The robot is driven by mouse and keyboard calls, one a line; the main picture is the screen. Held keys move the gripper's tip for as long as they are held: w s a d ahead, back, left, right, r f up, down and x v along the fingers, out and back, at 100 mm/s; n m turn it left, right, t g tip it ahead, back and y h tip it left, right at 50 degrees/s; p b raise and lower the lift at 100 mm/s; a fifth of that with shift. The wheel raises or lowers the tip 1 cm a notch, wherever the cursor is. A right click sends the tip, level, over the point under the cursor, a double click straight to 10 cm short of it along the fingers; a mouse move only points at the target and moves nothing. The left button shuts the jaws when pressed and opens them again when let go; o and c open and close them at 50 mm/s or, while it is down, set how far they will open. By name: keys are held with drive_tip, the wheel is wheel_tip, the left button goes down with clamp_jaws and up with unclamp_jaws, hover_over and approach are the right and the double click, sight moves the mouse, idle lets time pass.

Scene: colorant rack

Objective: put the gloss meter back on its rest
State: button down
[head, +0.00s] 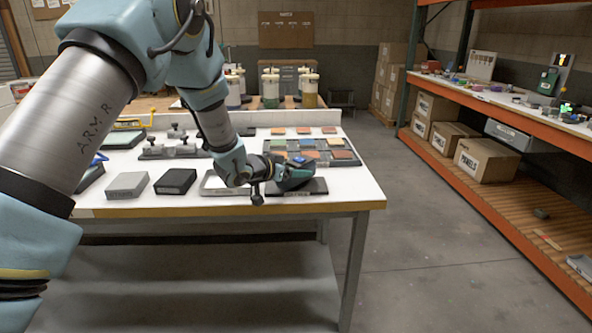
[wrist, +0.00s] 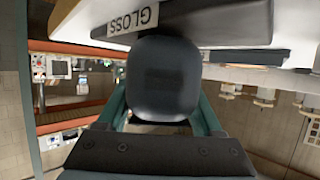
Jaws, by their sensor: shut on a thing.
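My gripper (head: 296,174) is at the front right of the white table, over a dark flat rest (head: 318,187) with a label on its front edge. In the wrist view the gripper is shut on the gloss meter (wrist: 163,80), a dark rounded block between the teal fingers. The rest (wrist: 225,22) shows beyond the meter with its white GLOSS label (wrist: 141,18). The meter's end overlaps the rest in that view. I cannot tell whether they touch. In the head view the gripper mostly hides the meter.
Colour panels (head: 312,153) lie close behind the gripper. An orange shelf rack (head: 480,110) stands right, across clear floor.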

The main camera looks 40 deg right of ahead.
drive_tip(key=shift+f, duration=0.15)
drive_tip(key=shift+c, duration=0.2)
unclamp_jaws()
drive_tip(key=shift+r, duration=0.25)
drive_tip(key=b+v, duration=0.3)
drive_tip(key=v, duration=0.9)
